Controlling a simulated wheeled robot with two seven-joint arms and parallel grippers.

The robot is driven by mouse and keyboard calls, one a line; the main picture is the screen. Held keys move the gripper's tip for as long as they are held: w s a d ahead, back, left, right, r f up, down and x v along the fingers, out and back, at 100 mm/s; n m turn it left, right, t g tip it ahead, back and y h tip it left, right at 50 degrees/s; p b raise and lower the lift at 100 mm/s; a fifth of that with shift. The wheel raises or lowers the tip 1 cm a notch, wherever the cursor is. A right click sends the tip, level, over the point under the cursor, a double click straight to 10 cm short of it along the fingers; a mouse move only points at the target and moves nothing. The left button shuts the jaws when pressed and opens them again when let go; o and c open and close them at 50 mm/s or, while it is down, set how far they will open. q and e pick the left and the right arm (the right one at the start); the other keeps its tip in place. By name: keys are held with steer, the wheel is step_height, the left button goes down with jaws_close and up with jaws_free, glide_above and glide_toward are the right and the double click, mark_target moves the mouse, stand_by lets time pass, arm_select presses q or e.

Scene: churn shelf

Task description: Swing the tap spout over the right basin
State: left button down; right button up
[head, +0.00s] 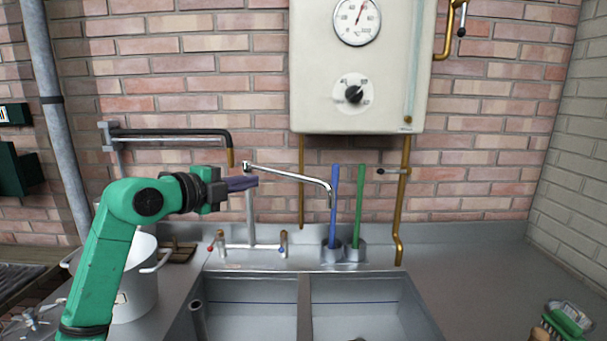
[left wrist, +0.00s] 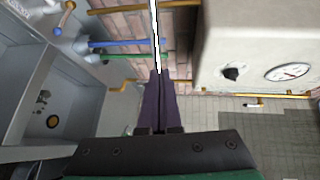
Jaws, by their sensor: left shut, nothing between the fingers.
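The chrome tap spout (head: 290,174) runs from the top of its upright pipe (head: 250,215) to the right. Its down-bent tip hangs right of the divider (head: 304,305), on the side of the right basin (head: 365,312). The left basin (head: 250,312) has no spout above it. My left gripper (head: 256,182), with purple fingers, is shut and empty at the pivot end of the spout, close to the pipe. In the left wrist view the spout (left wrist: 155,38) shows as a bright rod beyond the shut fingertips; contact is unclear. My right gripper is not in view.
A blue handle (head: 333,215) and a green handle (head: 358,205) stand in holders behind the right basin, near the spout tip. A white boiler (head: 362,90) hangs above. A pot (head: 137,285) stands left, partly behind my arm. A black-sleeved pipe (head: 175,133) juts from the wall.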

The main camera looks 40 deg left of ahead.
arm_select(q)
steer(key=p, duration=0.7)
glide_toward(298, 178)
steer(key=w, duration=0.6)
steer(key=shift+w+a+f, duration=0.1)
steer(key=shift+w+f, duration=0.1)
steer(key=shift+f, duration=0.05)
steer(key=shift+w+f, duration=0.15)
steer(key=shift+w, duration=0.05)
steer(key=shift+f, duration=0.1)
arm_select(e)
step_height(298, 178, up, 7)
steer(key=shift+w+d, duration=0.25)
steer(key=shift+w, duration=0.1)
